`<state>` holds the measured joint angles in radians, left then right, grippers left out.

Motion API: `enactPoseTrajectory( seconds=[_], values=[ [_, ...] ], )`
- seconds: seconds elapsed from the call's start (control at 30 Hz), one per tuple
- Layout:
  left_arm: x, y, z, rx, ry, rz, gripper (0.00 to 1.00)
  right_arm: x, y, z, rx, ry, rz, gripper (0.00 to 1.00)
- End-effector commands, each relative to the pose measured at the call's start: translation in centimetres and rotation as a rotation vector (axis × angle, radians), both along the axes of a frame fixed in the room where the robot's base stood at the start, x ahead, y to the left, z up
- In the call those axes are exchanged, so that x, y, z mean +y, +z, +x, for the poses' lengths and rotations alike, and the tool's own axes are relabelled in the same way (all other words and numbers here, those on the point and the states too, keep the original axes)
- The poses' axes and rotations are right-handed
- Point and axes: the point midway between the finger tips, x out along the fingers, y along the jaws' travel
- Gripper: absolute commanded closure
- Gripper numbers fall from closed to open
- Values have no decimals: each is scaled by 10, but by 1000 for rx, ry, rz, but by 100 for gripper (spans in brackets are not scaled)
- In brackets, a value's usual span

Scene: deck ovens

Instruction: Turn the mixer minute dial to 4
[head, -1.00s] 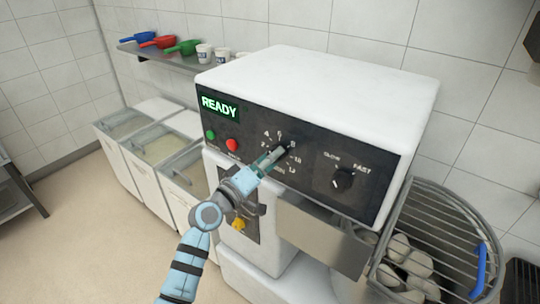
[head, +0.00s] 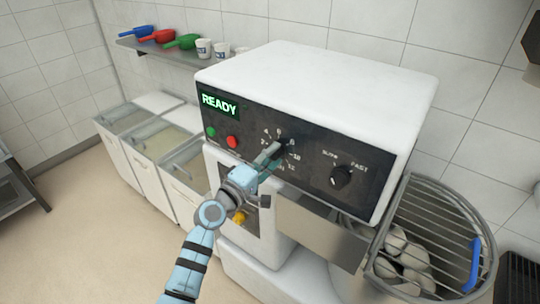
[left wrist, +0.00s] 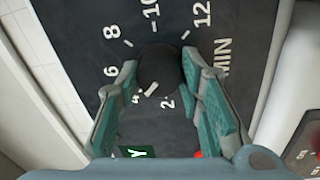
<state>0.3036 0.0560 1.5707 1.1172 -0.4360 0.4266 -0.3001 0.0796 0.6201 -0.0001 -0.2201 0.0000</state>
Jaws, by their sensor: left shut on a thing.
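The mixer minute dial (head: 284,147) is a round black knob on the mixer's dark front panel. In the left wrist view the dial (left wrist: 160,66) sits between the two teal fingers of my left gripper (left wrist: 160,74). A short white mark on the knob's lower side points down-left, between 4 and 2 and closer to the 4. The numbers 2 to 12 and "MIN" ring it. In the head view my left gripper (head: 272,155) is shut on the dial and covers part of it. My right gripper is not in view.
A speed knob (head: 341,178) is right of the dial. Green (head: 211,131) and red (head: 232,142) buttons lie left, below a READY display (head: 219,104). The wire bowl guard (head: 485,205) is at right, lidded bins (head: 150,150) at left, and a shelf (head: 165,55) with scoops behind.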

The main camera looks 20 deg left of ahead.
Motion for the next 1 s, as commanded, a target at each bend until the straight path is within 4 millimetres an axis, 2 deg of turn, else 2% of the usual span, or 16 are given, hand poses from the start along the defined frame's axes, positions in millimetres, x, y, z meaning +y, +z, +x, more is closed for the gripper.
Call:
enactPoseTrajectory(
  seconds=[0.2, 0.23, 0.33, 0.63, 0.73, 0.87, 1.0],
  values=[
    [0, 4, 1, -8, 2, -1, 94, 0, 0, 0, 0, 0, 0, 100],
    [0, 4, 1, -8, 2, -1, 63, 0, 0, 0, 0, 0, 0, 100],
    [0, 3, 1, -8, 2, -1, 47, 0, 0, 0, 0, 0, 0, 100],
    [1, 1, 0, -3, 2, 2, 46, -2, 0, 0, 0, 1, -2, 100],
    [4, 0, -7, -4, 2, 4, 46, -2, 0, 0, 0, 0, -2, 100],
    [14, -3, -34, -1, 2, 6, 46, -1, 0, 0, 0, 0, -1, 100],
    [29, -7, -71, -1, 2, 7, 46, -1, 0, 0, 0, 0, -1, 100]
  ],
)
